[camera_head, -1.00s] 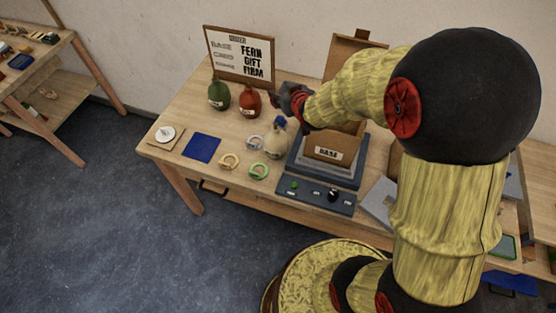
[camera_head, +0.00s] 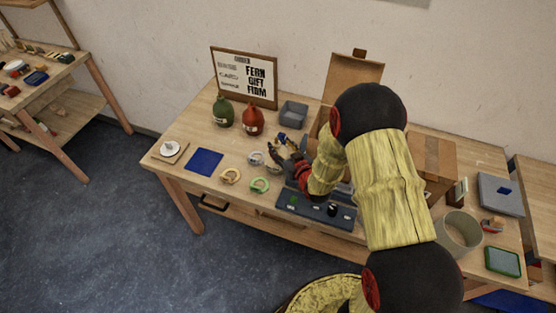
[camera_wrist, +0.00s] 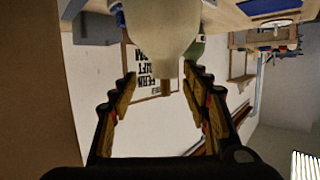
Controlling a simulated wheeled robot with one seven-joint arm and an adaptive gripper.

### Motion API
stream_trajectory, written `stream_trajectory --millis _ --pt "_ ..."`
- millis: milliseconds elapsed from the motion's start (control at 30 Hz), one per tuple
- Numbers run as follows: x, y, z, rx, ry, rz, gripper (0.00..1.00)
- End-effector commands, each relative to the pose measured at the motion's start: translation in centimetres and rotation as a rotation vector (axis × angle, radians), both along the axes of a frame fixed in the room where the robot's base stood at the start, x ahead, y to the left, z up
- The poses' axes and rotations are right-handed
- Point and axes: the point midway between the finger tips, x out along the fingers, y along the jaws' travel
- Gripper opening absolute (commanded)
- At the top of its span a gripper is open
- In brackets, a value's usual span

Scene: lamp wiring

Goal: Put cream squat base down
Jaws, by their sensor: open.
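The cream squat base (camera_wrist: 160,30) fills the top middle of the wrist view, which is upside down. Its narrow neck points toward my gripper (camera_wrist: 163,95), between the fingertips. The fingers are spread, with a gap visible on both sides of the neck, so they do not close on it. In the head view my gripper (camera_head: 289,150) is low over the table, right of the red base, and my arm and fingers mostly hide the cream base there. Whether its bottom touches the table cannot be told.
A green base (camera_head: 223,113) and a red base (camera_head: 252,122) stand to the left, before the sign (camera_head: 243,78). Rings (camera_head: 230,176), a blue mat (camera_head: 204,161) and a grey bin (camera_head: 292,113) lie nearby. A dark control panel (camera_head: 315,207) is in front. My arm hides the labelled box.

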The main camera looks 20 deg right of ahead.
Motion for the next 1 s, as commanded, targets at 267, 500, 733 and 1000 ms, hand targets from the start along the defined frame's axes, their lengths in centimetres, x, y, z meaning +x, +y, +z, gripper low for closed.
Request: stream_trajectory --millis 267,500,733,1000 --pt "2.5 0.5 -0.7 -0.001 0.0 0.001 0.47" --pt "5.5 1.6 -1.3 0.0 0.0 0.002 0.47" --pt "7.2 1.7 -1.8 -0.001 -0.001 0.0 0.47" --pt "7.3 1.7 -1.8 -0.001 -0.001 0.0 0.44"
